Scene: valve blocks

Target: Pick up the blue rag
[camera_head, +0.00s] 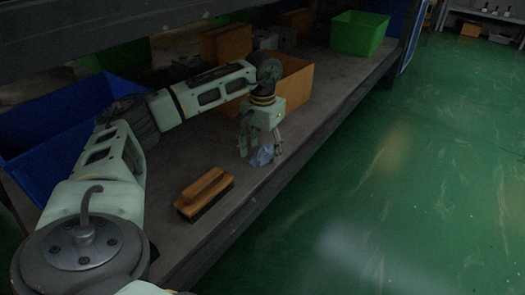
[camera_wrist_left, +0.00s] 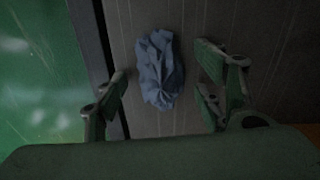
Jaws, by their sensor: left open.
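The blue rag (camera_head: 262,156) lies crumpled on the grey shelf board (camera_head: 318,108), close to its front edge. My left gripper (camera_head: 261,150) is above it, pointing down, with its fingers spread. In the left wrist view the rag (camera_wrist_left: 160,68) lies between the open fingers of the left gripper (camera_wrist_left: 160,85), slightly beyond their tips, with a gap on either side. It looks bunched up, and I see no finger touching it. My right gripper is not in view.
A wooden brush (camera_head: 204,193) lies on the board nearer to me. A blue bin (camera_head: 60,125) stands at the left, an orange bin (camera_head: 296,85) behind the gripper, and a green bin (camera_head: 358,33) farther back. The green floor (camera_head: 420,180) is clear beyond the board's edge.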

